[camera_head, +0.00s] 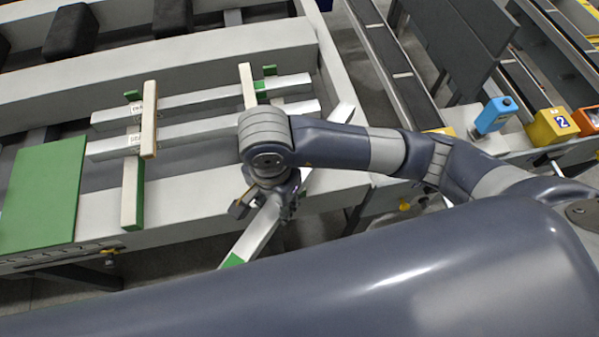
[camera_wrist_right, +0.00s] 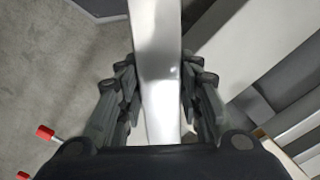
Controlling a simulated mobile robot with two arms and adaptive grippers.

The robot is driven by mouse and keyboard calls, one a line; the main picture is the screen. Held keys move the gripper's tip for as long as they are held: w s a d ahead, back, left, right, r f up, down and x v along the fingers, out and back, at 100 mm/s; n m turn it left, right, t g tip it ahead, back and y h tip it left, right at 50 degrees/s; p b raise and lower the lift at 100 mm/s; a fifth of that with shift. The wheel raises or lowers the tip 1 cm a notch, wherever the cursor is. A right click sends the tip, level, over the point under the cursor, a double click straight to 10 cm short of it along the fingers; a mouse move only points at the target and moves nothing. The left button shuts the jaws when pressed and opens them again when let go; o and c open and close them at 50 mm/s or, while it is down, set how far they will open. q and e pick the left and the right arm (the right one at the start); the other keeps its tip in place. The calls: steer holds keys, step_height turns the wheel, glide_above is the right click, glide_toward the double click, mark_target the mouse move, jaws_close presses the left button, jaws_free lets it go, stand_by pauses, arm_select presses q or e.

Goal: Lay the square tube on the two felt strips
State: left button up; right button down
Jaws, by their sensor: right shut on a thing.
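The held square tube (camera_head: 258,232) is pale metal with a green lower end. It slants from the table's front edge up to the right, and my arm hides its middle. My right gripper (camera_head: 268,200) is shut on it, at the front of the table. In the right wrist view the tube (camera_wrist_right: 157,45) runs between the gripper's fingers (camera_wrist_right: 157,85). Two pale strips, left (camera_head: 149,120) and right (camera_head: 247,85), lie across two tubes on the table; whether these are the felt strips I cannot tell. My left gripper is not in view.
Two similar tubes, back (camera_head: 205,97) and front (camera_head: 200,131), lie on the table. A pale block with a green side (camera_head: 131,195) is in front of them. A green plate (camera_head: 43,198) lies at left. Blue (camera_head: 494,115) and yellow (camera_head: 552,126) boxes stand at right.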

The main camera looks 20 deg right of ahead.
steer(key=w+d, duration=0.2)
steer(key=w+d+p, duration=0.1)
steer(key=d, duration=0.1)
steer(key=w+d+p, duration=0.1)
steer(key=w+d, duration=0.1)
steer(key=shift+w+d+f, duration=0.3)
steer(key=shift+w+d, duration=0.05)
steer(key=shift+f+p, duration=0.85)
steer(key=shift+f, duration=0.95)
steer(key=shift+f+b, duration=0.2)
steer(key=shift+b, duration=0.1)
steer(key=c, duration=1.1)
jaws_free()
